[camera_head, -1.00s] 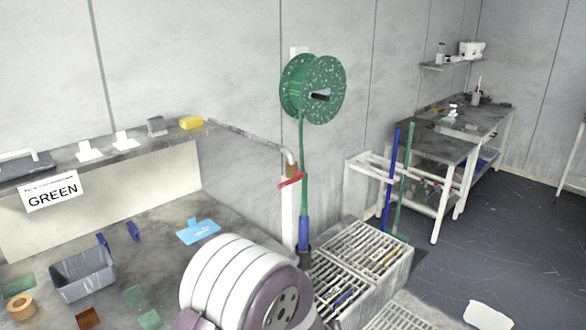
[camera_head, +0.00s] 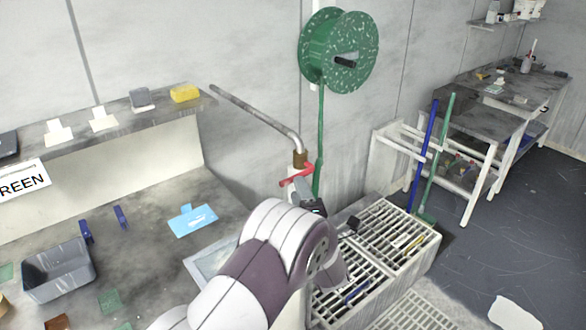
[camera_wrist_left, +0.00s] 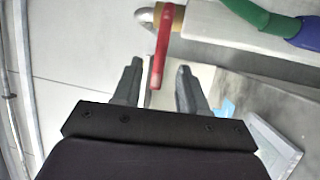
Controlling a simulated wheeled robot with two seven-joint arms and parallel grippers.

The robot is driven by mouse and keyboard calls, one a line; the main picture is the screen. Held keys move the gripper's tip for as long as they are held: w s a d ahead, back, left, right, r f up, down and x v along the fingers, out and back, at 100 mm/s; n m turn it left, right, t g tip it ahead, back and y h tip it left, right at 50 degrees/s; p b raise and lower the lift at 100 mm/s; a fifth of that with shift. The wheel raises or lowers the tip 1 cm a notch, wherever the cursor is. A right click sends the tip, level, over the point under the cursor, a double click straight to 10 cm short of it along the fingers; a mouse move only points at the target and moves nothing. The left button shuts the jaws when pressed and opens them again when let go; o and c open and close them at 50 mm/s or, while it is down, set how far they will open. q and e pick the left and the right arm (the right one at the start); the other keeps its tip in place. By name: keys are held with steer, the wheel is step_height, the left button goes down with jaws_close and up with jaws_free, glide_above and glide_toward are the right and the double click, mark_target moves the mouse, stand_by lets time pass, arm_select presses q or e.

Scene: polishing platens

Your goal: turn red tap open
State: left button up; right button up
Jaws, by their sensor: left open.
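The red tap handle (camera_head: 297,176) sits below the brass fitting (camera_head: 300,159) at the end of a grey wall pipe. It also shows in the left wrist view as a long red lever (camera_wrist_left: 160,45), whose near end reaches between my fingers. My left gripper (camera_head: 304,190) is at the tap, just below the handle. In the left wrist view, my left gripper (camera_wrist_left: 158,80) is open, with one finger on each side of the lever and gaps visible. My forearm hides part of the area below. My right gripper is not in view.
A green hose hangs from the green reel (camera_head: 338,50) just behind the tap. Slatted grates (camera_head: 395,232) lie below right. A shelf (camera_head: 130,118) with a yellow sponge (camera_head: 185,93) and a grey bin (camera_head: 60,268) are left. Blue and green poles stand right.

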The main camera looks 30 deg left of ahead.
arm_select(q)
steer(key=p+x, duration=0.1)
steer(key=x, duration=0.5)
steer(key=shift+d, duration=0.1)
steer(key=shift+w+a, duration=0.4)
steer(key=shift+w, duration=0.05)
steer(key=shift+r, duration=0.1)
jaws_close()
